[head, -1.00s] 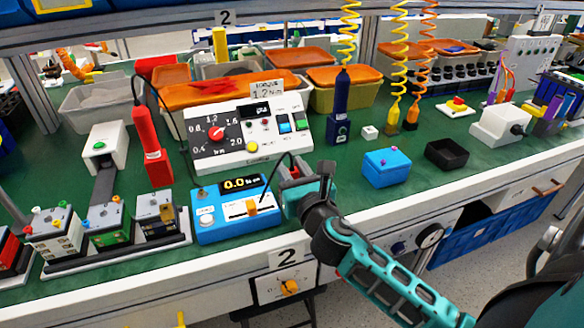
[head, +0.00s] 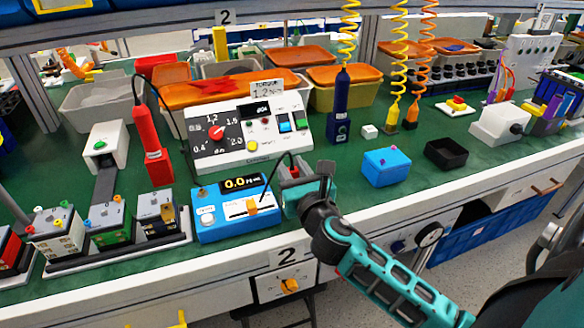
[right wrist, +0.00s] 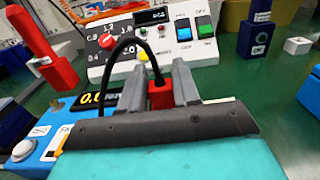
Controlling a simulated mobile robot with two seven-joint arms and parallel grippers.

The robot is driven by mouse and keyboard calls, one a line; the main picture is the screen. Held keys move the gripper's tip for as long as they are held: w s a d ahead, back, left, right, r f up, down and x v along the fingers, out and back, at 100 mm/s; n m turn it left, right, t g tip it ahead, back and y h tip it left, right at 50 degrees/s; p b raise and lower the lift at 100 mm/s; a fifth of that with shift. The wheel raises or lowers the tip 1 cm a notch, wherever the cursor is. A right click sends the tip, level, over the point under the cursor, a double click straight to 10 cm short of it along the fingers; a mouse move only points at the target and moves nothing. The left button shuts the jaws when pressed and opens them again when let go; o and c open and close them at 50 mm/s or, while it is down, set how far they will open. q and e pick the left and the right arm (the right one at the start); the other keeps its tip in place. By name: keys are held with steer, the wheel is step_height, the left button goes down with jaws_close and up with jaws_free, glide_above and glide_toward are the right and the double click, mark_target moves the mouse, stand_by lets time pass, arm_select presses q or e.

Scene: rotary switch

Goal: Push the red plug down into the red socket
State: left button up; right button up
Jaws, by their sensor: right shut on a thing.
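The red plug (right wrist: 160,95) is between the two grey fingers of my right gripper (right wrist: 160,88) in the right wrist view, with a black cable looping up from its top. In the head view, my right gripper (head: 304,182) is at the right end of the blue meter box (head: 240,226), and a little of the red plug (head: 293,171) shows. The gripper is shut on the plug. I cannot make out the red socket; the gripper hides the area below the plug. The meter's display reads 0.0. My left gripper is not in view.
A white torque panel (head: 232,160) with a red knob stands behind the meter. A red tool (head: 150,140) stands to the left. Green bench top is free between the gripper and the blue box.

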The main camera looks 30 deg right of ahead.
stand_by(0.5)
steer(key=shift+f, duration=0.2)
steer(key=shift+f, duration=0.3)
steer(key=shift+f+b, duration=0.2)
steer(key=shift+b, duration=0.2)
steer(key=shift+f+b, duration=0.4)
steer(key=shift+f, duration=0.15)
steer(key=o, duration=0.7)
steer(key=shift+r, duration=0.1)
steer(key=o, duration=0.4)
steer(key=shift+s, duration=0.1)
